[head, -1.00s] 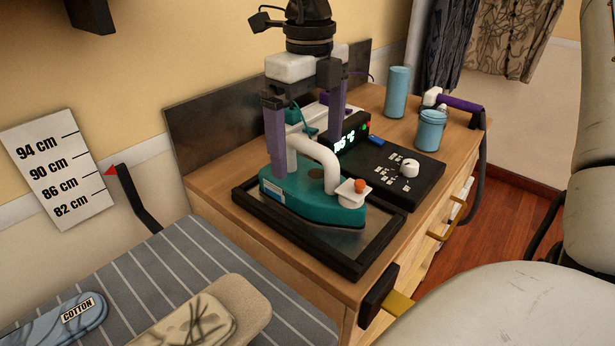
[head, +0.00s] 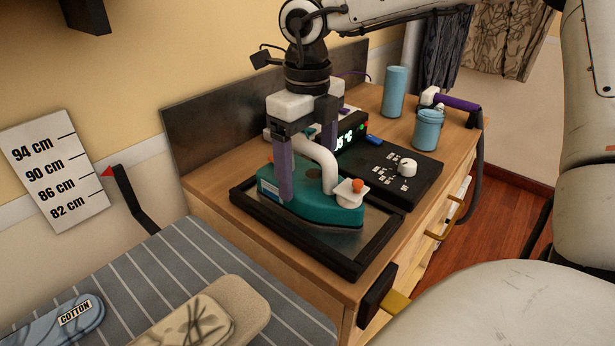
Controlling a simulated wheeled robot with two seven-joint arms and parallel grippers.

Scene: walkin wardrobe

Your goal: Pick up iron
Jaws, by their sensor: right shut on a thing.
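The iron (head: 315,208) has a teal body, a white curved handle and an orange knob at its front. It stands flat in the black-framed tray (head: 310,252) on the wooden cabinet. My right gripper (head: 302,165) comes down from above with its purple fingers pointing downward. It is shut on the iron at its handle; one finger shows on the near left side, and the other is largely hidden behind the handle. I see no gap between the iron and the tray. My left gripper is not in view.
A black control panel with a lit display (head: 350,130) and a white dial stands just behind the iron. Blue containers (head: 428,130) and a purple-handled tool (head: 455,101) are farther back. A striped ironing board (head: 185,260) with folded clothes lies at the front left.

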